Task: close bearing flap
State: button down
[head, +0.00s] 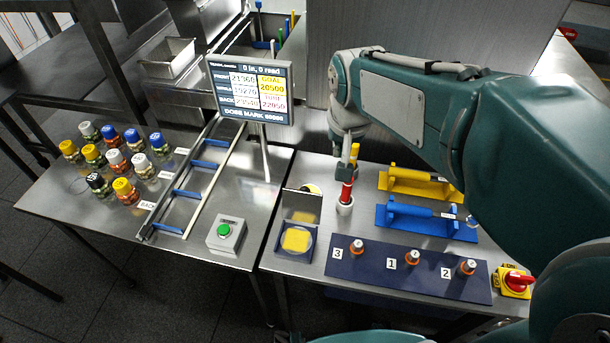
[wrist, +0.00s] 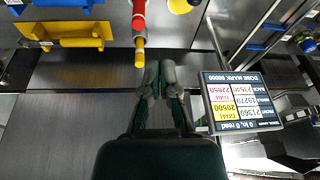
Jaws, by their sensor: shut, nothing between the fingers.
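A small blue box (head: 282,246) with a round yellow piece (head: 297,239) inside sits at the near left of the right-hand table in the head view. Its grey flap (head: 302,206) is raised at the back, so the box stands open. No label confirms it as the bearing flap. My gripper (head: 342,170) is above the table, behind and to the right of the box, apart from the flap. In the wrist view my gripper (wrist: 160,72) has its fingers together and empty. The box and flap are not recognisable in the wrist view.
A red and yellow stick (head: 348,178) stands in a white holder close to my gripper; it also shows in the wrist view (wrist: 139,25). Yellow (head: 420,185) and blue (head: 425,220) handled fixtures stand right. A display (head: 250,90), rail frame and several jars are left.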

aim_at(303, 203)
jog(key=w+a+f+m+g, duration=0.1)
jog(key=w+a+f+g, duration=0.1)
jog(key=w+a+f, duration=0.5)
jog(key=w+f, duration=0.1)
jog(key=f, duration=0.2)
jog(key=w+d+f, duration=0.1)
jog(key=f, duration=0.3)
jog(key=w+d+f, duration=0.1)
jog(key=f, duration=0.3)
jog(key=shift+w+f, duration=0.2)
jog(key=shift+w, duration=0.1)
jog(key=shift+s+a+r, duration=0.15)
jog(key=shift+s+r, duration=0.1)
jog(key=shift+s, duration=0.35)
jog(key=shift+s+a+r, duration=0.15)
jog(key=shift+s+r, duration=0.05)
jog(key=shift+s, duration=0.35)
jog(key=shift+s+a+r, duration=0.15)
jog(key=shift+s+a, duration=0.05)
jog(key=shift+s, duration=0.5)
jog(key=shift+r+t, duration=0.1)
jog(key=shift+t, duration=0.3)
